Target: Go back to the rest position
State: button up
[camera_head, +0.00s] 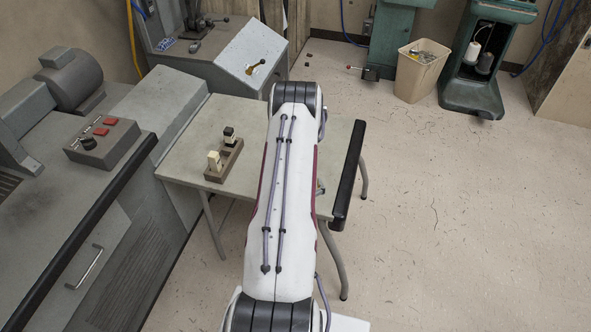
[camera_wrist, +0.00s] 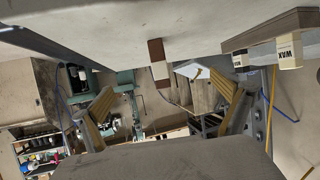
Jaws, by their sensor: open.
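My gripper (camera_wrist: 163,95) shows in the wrist view with its two yellow-padded fingers spread wide and nothing between them. In the head view my arm stretches over the small grey table (camera_head: 187,160) and hides the gripper. The wrist view appears upside down, with the tabletop (camera_wrist: 110,25) along its top. A small brown and white block (camera_wrist: 158,62) is at the table there, beyond the fingers and apart from them; the head view does not show it.
A brown holder (camera_head: 223,168) with a cream block (camera_head: 214,160) and a dark-topped block (camera_head: 229,136) stands on the table, left of my arm. A black bar (camera_head: 348,178) runs along the table's right edge. A control box (camera_head: 103,142) sits at left. Floor at right is clear.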

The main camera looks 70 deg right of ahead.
jog(key=v, duration=0.9)
jog(key=shift+a+r, duration=0.15)
jog(key=shift+a, duration=0.2)
jog(key=shift+s, duration=0.15)
dwell(0.4)
